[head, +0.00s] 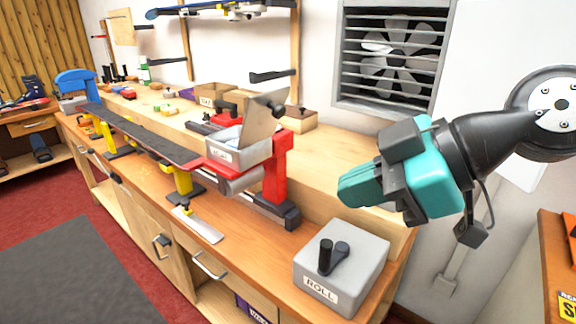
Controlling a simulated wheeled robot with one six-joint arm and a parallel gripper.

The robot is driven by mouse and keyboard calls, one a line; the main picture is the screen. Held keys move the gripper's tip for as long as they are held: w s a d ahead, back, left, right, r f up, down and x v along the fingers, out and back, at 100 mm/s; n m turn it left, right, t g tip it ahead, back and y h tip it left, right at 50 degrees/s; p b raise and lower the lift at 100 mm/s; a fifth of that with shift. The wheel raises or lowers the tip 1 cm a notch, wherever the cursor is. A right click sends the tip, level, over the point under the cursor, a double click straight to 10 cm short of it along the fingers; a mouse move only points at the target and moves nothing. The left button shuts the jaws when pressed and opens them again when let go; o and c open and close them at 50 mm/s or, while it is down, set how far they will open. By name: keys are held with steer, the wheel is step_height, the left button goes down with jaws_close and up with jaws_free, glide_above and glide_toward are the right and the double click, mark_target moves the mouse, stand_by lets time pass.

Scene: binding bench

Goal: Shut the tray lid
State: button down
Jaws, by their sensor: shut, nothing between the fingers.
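My gripper (346,188), with teal and dark grey parts, is shut and empty. It hangs in the air to the right of the tray and lid, apart from both.
A red vise post (277,168) stands right beside the tray. A grey box marked ROLL with a black crank (343,268) sits at the bench's front right. Cardboard boxes (212,97) stand behind. A vent fan (392,55) is on the wall. Bench top between post and ROLL box is partly clear.

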steer(key=w+a+f+n+t+y+b, duration=0.2)
steer(key=w+f+n+t+y+b, duration=0.35)
steer(key=b, duration=0.45)
steer(key=n+t+y+b, duration=0.1)
steer(key=n+t+b, duration=0.4)
steer(key=b, duration=0.3)
glide_toward(281, 112)
steer(key=p+x, duration=0.6)
steer(key=p, duration=0.4)
steer(key=shift+w+a+r, duration=0.15)
steer(key=shift+a+r, duration=0.05)
steer(key=shift+a, duration=0.1)
steer(key=shift+w+a, duration=0.3)
steer(key=shift+r, duration=0.1)
